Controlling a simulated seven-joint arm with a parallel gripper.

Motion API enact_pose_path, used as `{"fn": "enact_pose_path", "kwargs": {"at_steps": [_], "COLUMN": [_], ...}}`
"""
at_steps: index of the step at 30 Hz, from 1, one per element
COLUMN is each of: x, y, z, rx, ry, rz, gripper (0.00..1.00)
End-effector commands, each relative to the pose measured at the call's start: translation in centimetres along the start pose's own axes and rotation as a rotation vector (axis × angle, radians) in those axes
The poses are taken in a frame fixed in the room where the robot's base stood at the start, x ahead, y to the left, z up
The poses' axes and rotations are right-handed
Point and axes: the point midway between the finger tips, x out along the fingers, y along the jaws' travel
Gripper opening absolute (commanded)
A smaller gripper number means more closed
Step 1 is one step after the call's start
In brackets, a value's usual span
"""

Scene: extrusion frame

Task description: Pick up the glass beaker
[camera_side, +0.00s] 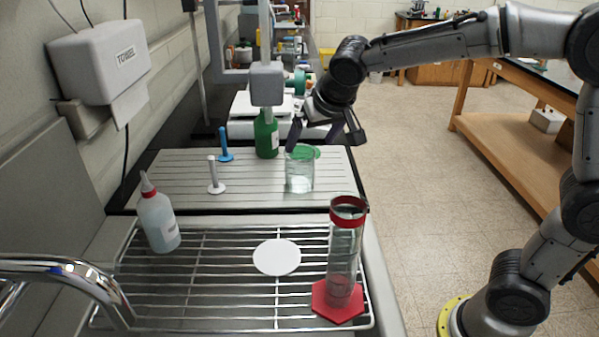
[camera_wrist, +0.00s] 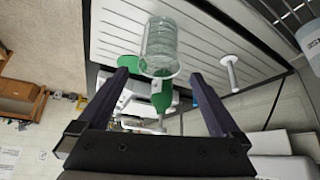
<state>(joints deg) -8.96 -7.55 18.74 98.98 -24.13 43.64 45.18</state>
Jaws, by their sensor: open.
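The glass beaker (camera_side: 299,172) stands upright on the grooved grey board, clear with a greenish look near its rim. It also shows in the wrist view (camera_wrist: 160,45), beyond the fingertips and roughly centred between them. My gripper (camera_side: 325,132) is open and empty, just above and behind the beaker in the side view. In the wrist view its two dark fingers (camera_wrist: 160,72) are spread wide, with nothing between them. I cannot tell from these views exactly how far the fingertips are from the glass.
A green bottle (camera_side: 266,135) stands behind the beaker to the left. A white peg (camera_side: 214,175) and a blue peg (camera_side: 225,146) stand on the board (camera_side: 180,163). In front, a wire rack (camera_side: 205,285) holds a wash bottle (camera_side: 157,218), a white disc (camera_side: 277,257) and a red-based cylinder (camera_side: 343,260).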

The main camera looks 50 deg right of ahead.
Motion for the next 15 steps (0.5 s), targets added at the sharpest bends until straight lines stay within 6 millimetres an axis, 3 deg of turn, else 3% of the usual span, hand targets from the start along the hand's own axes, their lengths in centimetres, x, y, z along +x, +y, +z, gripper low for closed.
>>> {"fn": "enact_pose_path", "kwargs": {"at_steps": [7,15], "x": [4.8,7.0], "y": [0.1,0.1], "z": [0.2,0.1], "rx": [0.000,0.000], "ry": [-0.005,-0.002], "rz": [0.003,0.001], "gripper": [1.00,1.00]}}
